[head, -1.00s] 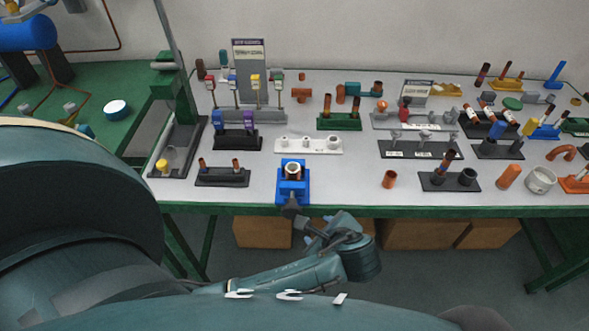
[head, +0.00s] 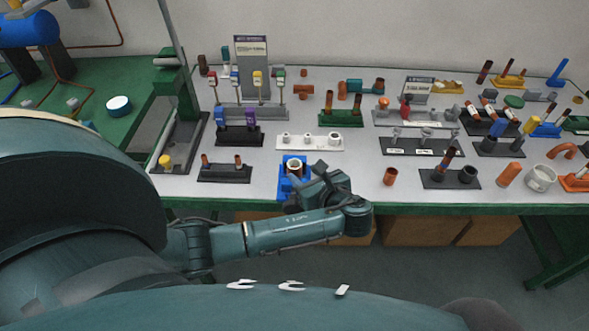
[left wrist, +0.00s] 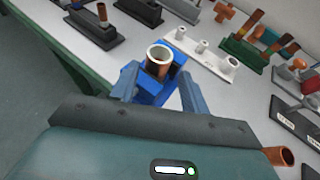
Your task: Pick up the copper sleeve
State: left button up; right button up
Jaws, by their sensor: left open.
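A short copper sleeve (head: 295,168) with a pale rim stands upright in a blue holder (head: 284,190) at the table's front edge. In the left wrist view the sleeve (left wrist: 160,57) shows with its open top toward me, in the blue holder (left wrist: 148,88). My left gripper (head: 308,180) is open at the holder and covers part of it in the head view. In the left wrist view the left gripper's fingers (left wrist: 158,82) lie on either side of the holder, with nothing held. I cannot tell whether they touch it. My right gripper is not in view.
Another open copper piece (head: 390,176) stands loose on the table to the right; it also shows in the left wrist view (left wrist: 278,156). A white rack (head: 310,142) is behind the blue holder, and a black stand (head: 224,174) is to its left. Several fittings crowd the table's back.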

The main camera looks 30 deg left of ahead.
aim_at(299, 170)
pick_arm(q)
jog(key=x, duration=0.4)
jog(key=shift+s+a, duration=0.1)
jog(key=shift+c, duration=0.5)
jog(key=c, duration=0.7)
jog(key=shift+o, duration=0.2)
jog(key=shift+r, duration=0.1)
